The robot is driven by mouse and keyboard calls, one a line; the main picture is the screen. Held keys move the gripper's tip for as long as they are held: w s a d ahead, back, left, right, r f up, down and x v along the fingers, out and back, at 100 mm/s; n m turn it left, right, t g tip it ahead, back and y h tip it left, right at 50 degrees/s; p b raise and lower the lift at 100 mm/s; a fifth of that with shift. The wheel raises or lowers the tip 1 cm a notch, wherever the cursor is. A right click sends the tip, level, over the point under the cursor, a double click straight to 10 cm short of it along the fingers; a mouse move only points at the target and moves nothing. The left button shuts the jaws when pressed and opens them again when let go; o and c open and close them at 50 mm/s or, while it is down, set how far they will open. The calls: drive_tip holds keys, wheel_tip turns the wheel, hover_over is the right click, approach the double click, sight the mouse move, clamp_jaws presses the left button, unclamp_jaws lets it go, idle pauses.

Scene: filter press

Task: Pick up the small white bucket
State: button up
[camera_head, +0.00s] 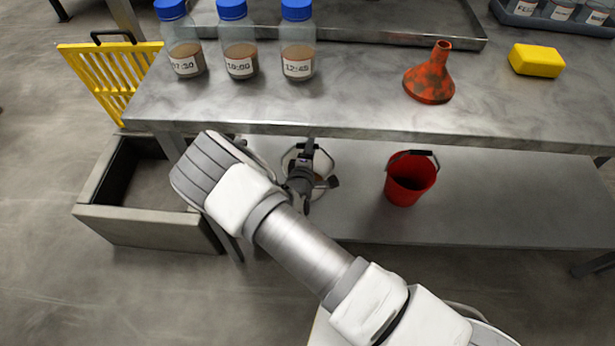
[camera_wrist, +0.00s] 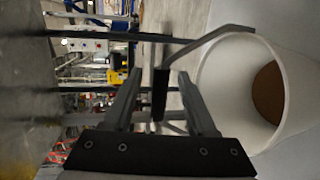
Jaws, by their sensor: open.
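The small white bucket (camera_wrist: 222,100) fills the right side of the wrist view, its open mouth showing something brown inside. Its grey bail handle (camera_wrist: 215,38) reaches out to the left and carries a black grip (camera_wrist: 160,93). My gripper (camera_wrist: 160,78) is open, with one finger on each side of that black grip; I cannot tell whether either finger touches it. In the head view the white bucket (camera_head: 322,163) is on the shelf under the table, mostly hidden by my wrist and gripper (camera_head: 304,178).
A red bucket (camera_head: 408,182) stands to the right on the lower shelf (camera_head: 500,200). The tabletop (camera_head: 350,98) above carries blue-capped bottles (camera_head: 239,45), an orange funnel (camera_head: 431,75) and a yellow sponge (camera_head: 537,60). An open grey bin (camera_head: 140,225) and yellow grate (camera_head: 108,75) are at left.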

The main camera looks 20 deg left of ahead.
drive_tip(key=shift+c, duration=0.2)
clamp_jaws()
drive_tip(key=shift+r, duration=0.1)
idle(1.0)
